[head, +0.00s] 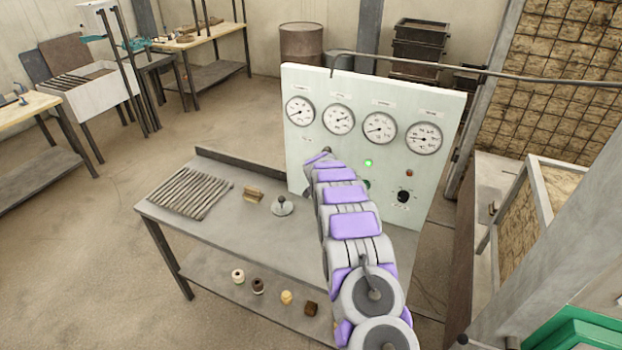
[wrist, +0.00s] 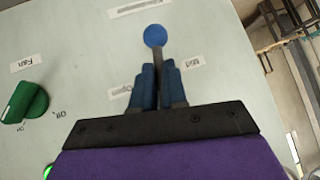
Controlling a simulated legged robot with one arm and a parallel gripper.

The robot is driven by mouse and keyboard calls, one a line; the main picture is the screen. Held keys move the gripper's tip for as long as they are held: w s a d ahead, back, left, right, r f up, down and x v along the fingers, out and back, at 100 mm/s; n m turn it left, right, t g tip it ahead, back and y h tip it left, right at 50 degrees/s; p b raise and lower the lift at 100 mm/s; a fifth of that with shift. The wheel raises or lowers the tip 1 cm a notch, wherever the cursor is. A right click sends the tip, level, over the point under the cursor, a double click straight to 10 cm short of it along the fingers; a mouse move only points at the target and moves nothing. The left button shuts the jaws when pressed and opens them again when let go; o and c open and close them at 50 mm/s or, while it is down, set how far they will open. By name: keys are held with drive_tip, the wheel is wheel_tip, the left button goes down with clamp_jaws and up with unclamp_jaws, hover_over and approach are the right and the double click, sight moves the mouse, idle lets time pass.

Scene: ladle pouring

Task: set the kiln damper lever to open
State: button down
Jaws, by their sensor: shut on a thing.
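The damper lever (wrist: 155,37) shows in the wrist view as a blue ball on a thin dark shaft in front of the pale panel. My gripper (wrist: 158,71) is shut on the shaft just below the ball, one dark blue finger on each side. A label reading "Open" (wrist: 122,90) lies left of the fingers, and one reading "Mid" (wrist: 193,63) lies to the right. I cannot tell which setting the lever is at. In the head view my arm reaches to the panel (head: 300,83) and hides the lever and the gripper.
A green fan knob (wrist: 25,101) is left of the gripper. The panel carries several gauges (head: 379,128), a lit green lamp (head: 368,162) and a black knob (head: 404,196). The bench (head: 215,228) below holds grey rods (head: 190,193) and small items.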

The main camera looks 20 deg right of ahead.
drive_tip(key=shift+s+d+f+n+g+h+b, duration=0.2)
drive_tip(key=shift+s+d+n+g+h+b, duration=0.5)
drive_tip(key=shift+b, duration=0.95)
drive_tip(key=shift+w+a, duration=0.1)
drive_tip(key=shift+w, duration=0.05)
drive_tip(key=c, duration=1.2)
unclamp_jaws()
drive_tip(key=shift+o, duration=0.2)
drive_tip(key=shift+r, duration=0.1)
drive_tip(key=v, duration=1.7)
drive_tip(key=shift+r, duration=0.15)
drive_tip(key=shift+w, duration=0.15)
